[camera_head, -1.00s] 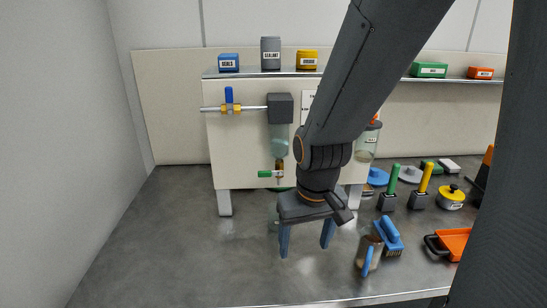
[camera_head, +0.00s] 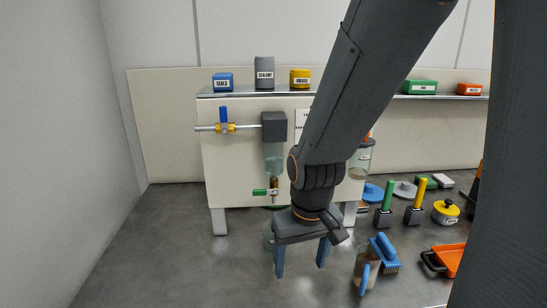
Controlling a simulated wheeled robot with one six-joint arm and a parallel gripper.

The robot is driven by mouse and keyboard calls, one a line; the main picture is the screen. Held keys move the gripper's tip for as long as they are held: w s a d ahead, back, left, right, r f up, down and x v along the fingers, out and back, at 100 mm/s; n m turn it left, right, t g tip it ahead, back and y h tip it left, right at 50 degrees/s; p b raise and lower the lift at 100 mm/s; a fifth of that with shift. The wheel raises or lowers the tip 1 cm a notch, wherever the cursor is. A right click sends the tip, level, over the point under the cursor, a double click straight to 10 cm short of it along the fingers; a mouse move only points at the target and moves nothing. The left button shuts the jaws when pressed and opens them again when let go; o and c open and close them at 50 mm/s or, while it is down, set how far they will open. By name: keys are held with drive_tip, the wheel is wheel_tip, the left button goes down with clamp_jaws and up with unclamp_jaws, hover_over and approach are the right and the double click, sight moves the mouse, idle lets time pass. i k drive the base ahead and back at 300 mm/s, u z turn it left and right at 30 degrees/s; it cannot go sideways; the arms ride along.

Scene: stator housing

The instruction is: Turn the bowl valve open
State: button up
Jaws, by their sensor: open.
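The bowl valve, a small brass body (camera_head: 273,184) with a green handle (camera_head: 260,192), sits under a clear bowl (camera_head: 274,160). The bowl hangs below a dark grey block (camera_head: 274,126) on the cream panel. The green handle points sideways to the left. A second valve with an upright blue handle (camera_head: 223,115) is on the pipe at upper left. My gripper (camera_head: 300,273) points down with its two fingers apart and nothing between them. It is in front of and below the bowl valve, apart from it. My wrist stands just right of the valve.
Brushes with green (camera_head: 388,194) and yellow (camera_head: 420,192) handles, a blue brush (camera_head: 385,254), a clear jug with a blue handle (camera_head: 366,271) and an orange dustpan (camera_head: 449,259) are at right. Labelled boxes stand on the shelf (camera_head: 345,97). The bench is clear at left.

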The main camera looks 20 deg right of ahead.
sight(255, 193)
drive_tip(key=z, duration=0.15)
drive_tip(key=k, duration=1)
drive_tip(key=z, duration=0.65)
drive_tip(key=i, duration=0.45)
